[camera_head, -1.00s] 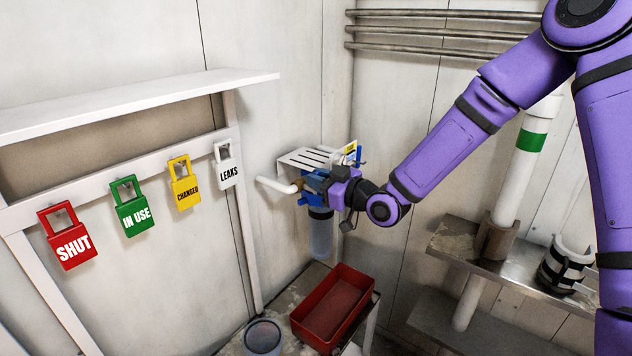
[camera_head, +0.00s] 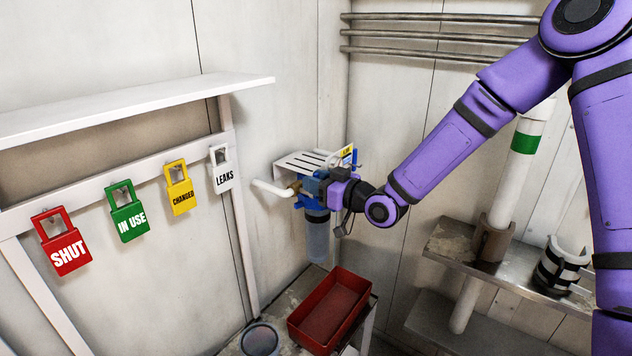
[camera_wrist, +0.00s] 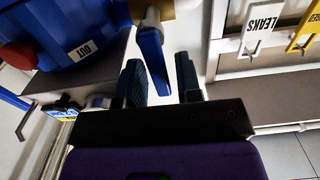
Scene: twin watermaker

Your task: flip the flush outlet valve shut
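The flush outlet valve's blue lever (camera_wrist: 152,62) hangs from a brass fitting (camera_wrist: 152,10) beside the blue housing marked OUT (camera_wrist: 70,30) in the wrist view. My gripper (camera_wrist: 158,64) is open, with one dark finger on each side of the lever's lower end. A gap shows on the right; the lever is close to the left finger, and I cannot tell whether they touch. In the head view my gripper (camera_head: 332,186) is in front of the blue filter head (camera_head: 312,188), hiding part of it. The lever cannot be made out there.
A clear filter bowl (camera_head: 317,236) hangs below the head. A white pipe (camera_head: 270,187) runs to its left, under a slotted bracket (camera_head: 298,161). A red tray (camera_head: 355,285) stands below. Padlock-shaped tags, including LEAKS (camera_head: 223,178), hang on the left rail.

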